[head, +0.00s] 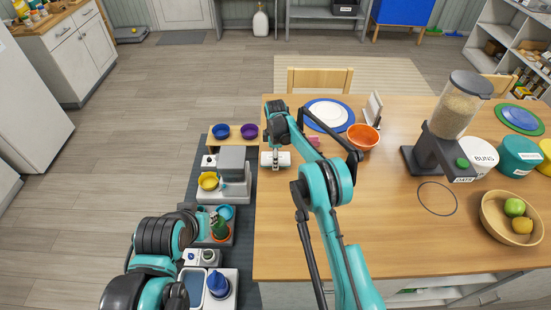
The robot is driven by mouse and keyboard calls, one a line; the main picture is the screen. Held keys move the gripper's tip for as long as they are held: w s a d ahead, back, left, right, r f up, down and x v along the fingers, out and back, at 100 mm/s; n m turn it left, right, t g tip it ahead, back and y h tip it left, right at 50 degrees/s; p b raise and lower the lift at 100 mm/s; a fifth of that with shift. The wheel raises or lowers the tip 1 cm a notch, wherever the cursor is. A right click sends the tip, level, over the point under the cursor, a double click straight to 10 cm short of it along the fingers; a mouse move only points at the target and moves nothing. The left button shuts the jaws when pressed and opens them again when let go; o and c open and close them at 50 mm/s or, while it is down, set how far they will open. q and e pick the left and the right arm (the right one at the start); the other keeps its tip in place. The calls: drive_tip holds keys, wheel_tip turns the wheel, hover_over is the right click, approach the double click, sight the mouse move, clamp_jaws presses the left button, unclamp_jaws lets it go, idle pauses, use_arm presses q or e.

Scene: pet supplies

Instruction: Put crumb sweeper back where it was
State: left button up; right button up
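A small pale block (265,160), which looks like the crumb sweeper, is at the left edge of the wooden table (390,240). My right gripper (277,156) points down over its middle, and its fingertips overlap the block. Whether the fingers are closed on it, and whether it rests on the table or is lifted, I cannot tell. My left gripper (201,214) is low on the left, beside the pet stand and close to a green plant-like item (219,226). Its fingers are too small and partly hidden to read.
An orange bowl (363,136), a white plate (328,113), a food dispenser (450,120) and a wooden fruit bowl (493,222) stand on the table. Blue (221,131) and purple (249,131) bowls sit left of it. The table's front middle is mostly clear.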

drive_tip(key=shift+f, duration=0.15)
drive_tip(key=o, duration=1.1)
drive_tip(key=shift+r, duration=0.4)
wheel_tip(320, 180, up, 12)
drive_tip(key=shift+f+p, duration=0.15)
drive_tip(key=shift+p, duration=0.5)
